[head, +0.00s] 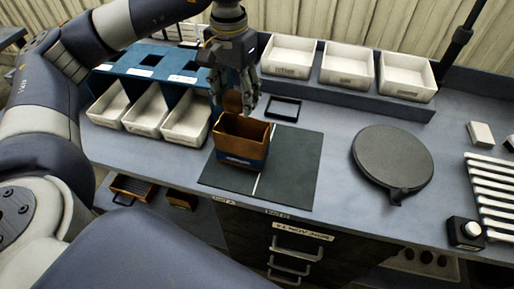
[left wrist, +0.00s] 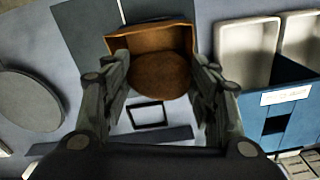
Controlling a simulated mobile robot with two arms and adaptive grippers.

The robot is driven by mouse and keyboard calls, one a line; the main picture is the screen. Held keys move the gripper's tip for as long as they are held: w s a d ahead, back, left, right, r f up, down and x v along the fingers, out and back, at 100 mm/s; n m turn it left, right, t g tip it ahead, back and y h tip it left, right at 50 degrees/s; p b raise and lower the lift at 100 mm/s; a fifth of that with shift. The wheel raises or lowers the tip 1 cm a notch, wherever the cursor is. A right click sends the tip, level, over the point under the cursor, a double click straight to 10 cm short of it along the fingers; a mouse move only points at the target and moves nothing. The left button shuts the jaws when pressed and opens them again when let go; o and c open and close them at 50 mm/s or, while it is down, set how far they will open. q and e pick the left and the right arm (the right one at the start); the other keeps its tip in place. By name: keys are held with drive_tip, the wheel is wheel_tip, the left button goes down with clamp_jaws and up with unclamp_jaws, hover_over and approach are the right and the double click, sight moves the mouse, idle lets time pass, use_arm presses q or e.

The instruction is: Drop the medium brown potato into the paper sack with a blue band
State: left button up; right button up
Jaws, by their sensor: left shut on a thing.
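My left gripper (head: 235,95) is shut on a brown potato (head: 232,102). In the left wrist view the potato (left wrist: 160,74) sits between the two fingers (left wrist: 160,88). The open paper sack (head: 241,146) is brown with a blue band low on its front. It stands on the dark mat, just below the potato in the head view. The sack's open top also shows beyond the potato in the left wrist view (left wrist: 150,38). The potato is over or close to the sack's back rim; the exact gap is hard to tell. My right gripper is not in view.
A dark mat (head: 295,165) with a white line lies under the sack. White bins (head: 185,118) stand in the blue rack at left, and more bins (head: 347,63) stand at the back. A small black frame (head: 283,107) lies behind the sack. A round grey disc (head: 392,158) is at right.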

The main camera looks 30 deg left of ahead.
sight(234, 112)
use_arm(q)
drive_tip(key=shift+a+f, duration=0.2)
drive_tip(key=shift+f, duration=0.05)
drive_tip(key=f, duration=0.1)
drive_tip(key=f+b, duration=0.1)
drive_tip(key=shift+s+a+f+b, duration=0.1)
drive_tip(key=shift+a+f+b, duration=0.15)
drive_tip(key=shift+f+b, duration=0.15)
drive_tip(key=shift+d+f+b, duration=0.15)
drive_tip(key=shift+f+b, duration=0.3)
drive_tip(key=shift+f, duration=0.9)
drive_tip(key=o, duration=1.1)
drive_tip(key=shift+o, duration=0.4)
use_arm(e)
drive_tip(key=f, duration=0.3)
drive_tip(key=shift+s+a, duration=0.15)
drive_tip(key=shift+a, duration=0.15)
